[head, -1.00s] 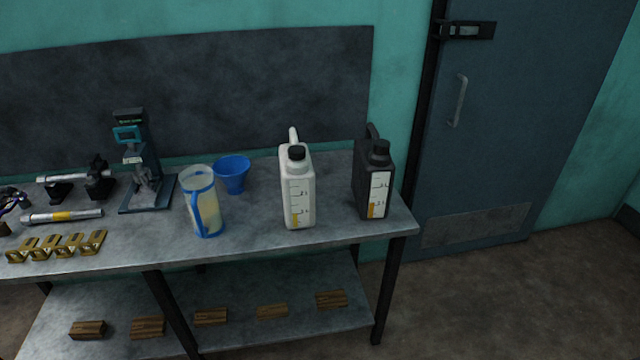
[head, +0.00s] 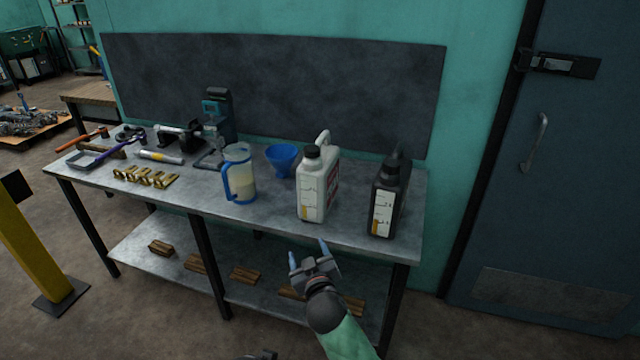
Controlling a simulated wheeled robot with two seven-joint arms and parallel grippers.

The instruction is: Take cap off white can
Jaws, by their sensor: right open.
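The white can (head: 312,190) stands upright on the metal workbench (head: 270,222), toward its right end. Its black cap (head: 312,152) sits on top at the front, and its handle rises behind the cap. My right gripper (head: 307,250) is open and empty, in front of the bench's front edge, below and apart from the white can. A small dark part at the bottom edge may belong to my left arm; my left gripper cannot be made out.
A black can (head: 384,203) stands close to the right of the white can. A blue-handled jug (head: 238,178) and a blue funnel (head: 282,157) stand to its left. Wooden blocks (head: 245,276) lie on the lower shelf. A yellow post (head: 35,250) stands at the left.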

